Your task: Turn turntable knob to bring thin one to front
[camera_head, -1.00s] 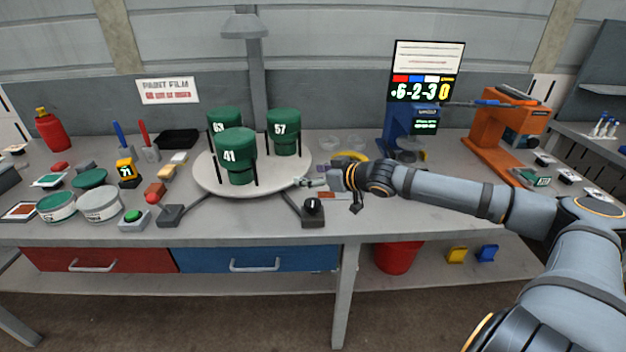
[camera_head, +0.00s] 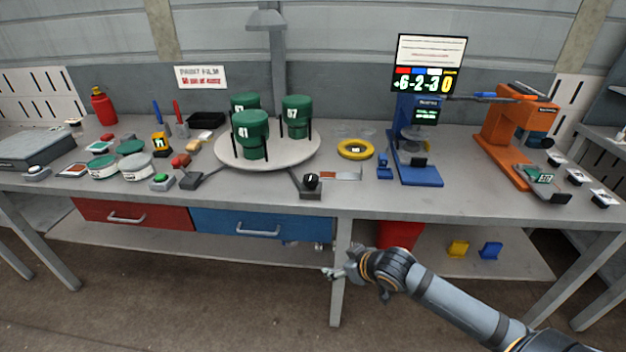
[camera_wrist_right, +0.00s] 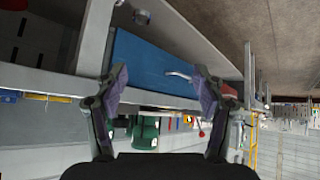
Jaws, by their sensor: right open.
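The round white turntable (camera_head: 230,160) stands on the bench and carries three green cylinders held by black posts. The cylinder marked 41 (camera_head: 251,146) is at the front, the one marked 57 (camera_head: 296,118) is at the right rear, and a third (camera_head: 245,101) is at the left rear, its number partly hidden. A black knob (camera_head: 311,182) sits on a grey base at the bench's front edge. My right gripper (camera_head: 328,272) is below the bench top, in front of it, apart from the knob. In the right wrist view its jaws (camera_wrist_right: 163,88) are open and empty. My left gripper is out of view.
A yellow ring (camera_head: 355,149) and a blue stand (camera_head: 417,172) are right of the turntable. A green button (camera_head: 161,181) and paint tins are left. The blue drawer (camera_head: 240,224) and a bench leg (camera_head: 341,290) are near my right gripper.

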